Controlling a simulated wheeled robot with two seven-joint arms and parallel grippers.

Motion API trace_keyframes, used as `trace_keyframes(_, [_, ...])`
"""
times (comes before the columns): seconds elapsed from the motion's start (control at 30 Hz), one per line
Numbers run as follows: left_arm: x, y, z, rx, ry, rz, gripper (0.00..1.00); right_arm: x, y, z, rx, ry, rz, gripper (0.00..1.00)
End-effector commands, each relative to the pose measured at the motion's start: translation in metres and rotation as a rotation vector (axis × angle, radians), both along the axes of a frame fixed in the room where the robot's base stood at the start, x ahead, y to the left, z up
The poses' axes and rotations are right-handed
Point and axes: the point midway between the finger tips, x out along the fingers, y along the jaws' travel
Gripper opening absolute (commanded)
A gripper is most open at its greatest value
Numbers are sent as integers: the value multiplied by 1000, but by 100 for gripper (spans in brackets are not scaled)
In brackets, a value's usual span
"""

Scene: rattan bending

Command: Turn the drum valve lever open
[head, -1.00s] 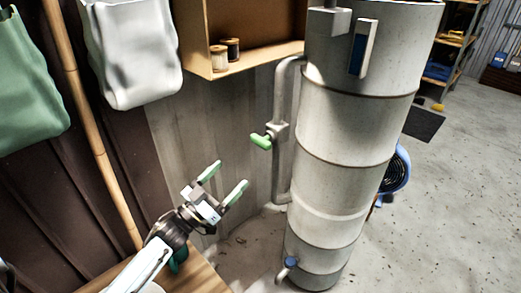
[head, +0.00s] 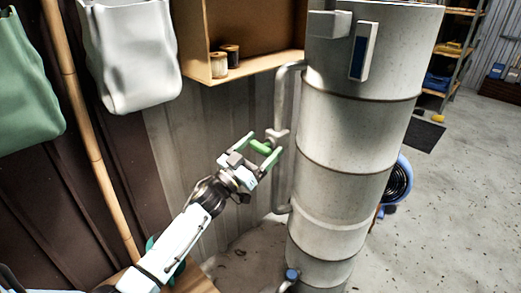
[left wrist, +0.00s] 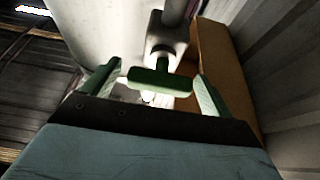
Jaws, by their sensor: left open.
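The green valve lever (head: 260,147) sits on the side pipe (head: 281,115) of the tall grey drum (head: 345,130). My left gripper (head: 256,155) is open, with one green-tipped finger on each side of the lever. In the left wrist view the lever (left wrist: 162,81) lies crosswise between the two fingers, with a gap visible on each side. The valve body (left wrist: 167,33) shows behind it. I cannot tell whether either finger touches the lever. My right gripper is not in view.
A wooden shelf box (head: 245,60) with small spools (head: 219,66) hangs above the gripper. A bamboo pole (head: 88,140) and two bags, white (head: 130,55) and green (head: 25,90), are at left. A blue fan (head: 398,182) stands behind the drum.

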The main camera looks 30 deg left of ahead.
Motion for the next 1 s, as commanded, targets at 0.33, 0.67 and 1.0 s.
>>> trace_keyframes(0.33, [1, 0, 1, 0, 0, 0, 75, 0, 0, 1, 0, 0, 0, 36])
trace_keyframes(0.67, [1, 0, 0, 0, 0, -1, 41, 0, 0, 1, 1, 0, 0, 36])
trace_keyframes(1.0, [1, 0, 1, 80, -27, -1, 41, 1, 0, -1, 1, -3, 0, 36])
